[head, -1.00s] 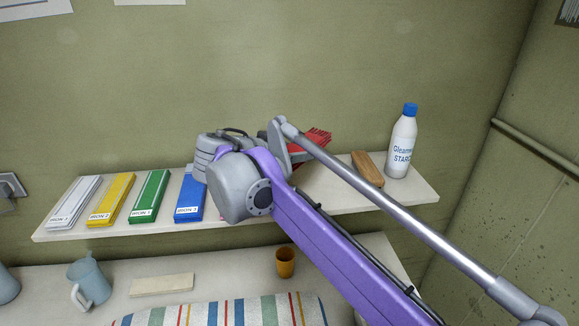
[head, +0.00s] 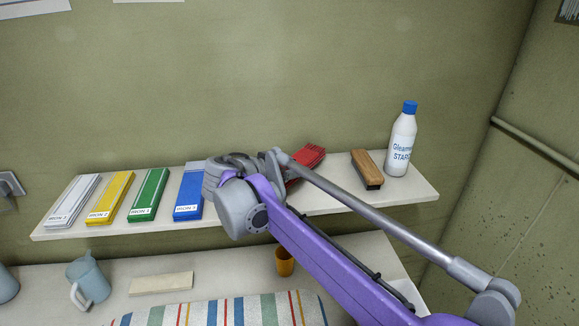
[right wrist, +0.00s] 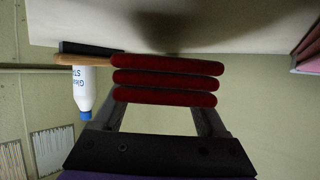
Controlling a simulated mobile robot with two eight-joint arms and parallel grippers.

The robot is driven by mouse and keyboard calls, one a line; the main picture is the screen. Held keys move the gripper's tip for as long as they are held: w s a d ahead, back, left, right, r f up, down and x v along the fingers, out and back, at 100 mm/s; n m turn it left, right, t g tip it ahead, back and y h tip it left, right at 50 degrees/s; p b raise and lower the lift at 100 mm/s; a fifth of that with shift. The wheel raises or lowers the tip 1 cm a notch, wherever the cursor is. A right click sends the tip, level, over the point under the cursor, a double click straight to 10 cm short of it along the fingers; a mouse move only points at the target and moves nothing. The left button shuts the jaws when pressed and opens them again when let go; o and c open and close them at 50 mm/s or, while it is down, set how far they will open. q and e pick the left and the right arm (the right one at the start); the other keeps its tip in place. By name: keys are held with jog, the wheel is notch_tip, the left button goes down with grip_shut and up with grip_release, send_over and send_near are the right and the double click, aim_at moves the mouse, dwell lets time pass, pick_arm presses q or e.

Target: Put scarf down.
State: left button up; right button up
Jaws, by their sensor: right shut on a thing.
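The red scarf (head: 308,158), folded in layers, is partly hidden behind my right arm in the head view. In the right wrist view the scarf (right wrist: 167,78) shows as stacked red folds between the fingers of my right gripper (right wrist: 160,108), which is shut on it. The scarf is over or at the pale wall shelf (head: 330,199), between the blue stack and the wooden brush. In the wrist view the shelf surface is close by with a dark shadow on it; I cannot tell if they touch. My left gripper is not in view.
On the shelf's left are white (head: 74,201), yellow (head: 110,198), green (head: 149,194) and blue (head: 189,194) labelled stacks. A wooden brush (head: 367,168) and a starch bottle (head: 402,143) stand right. Below are a jug (head: 90,281) and an orange cup (head: 284,262).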

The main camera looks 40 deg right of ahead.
jog(key=shift+f, duration=0.1)
jog(key=shift+f, duration=0.5)
jog(key=o, duration=1.4)
jog(key=shift+c, duration=0.2)
jog(key=shift+r, duration=0.3)
jog(key=v, duration=1.2)
jog(key=shift+r, duration=0.35)
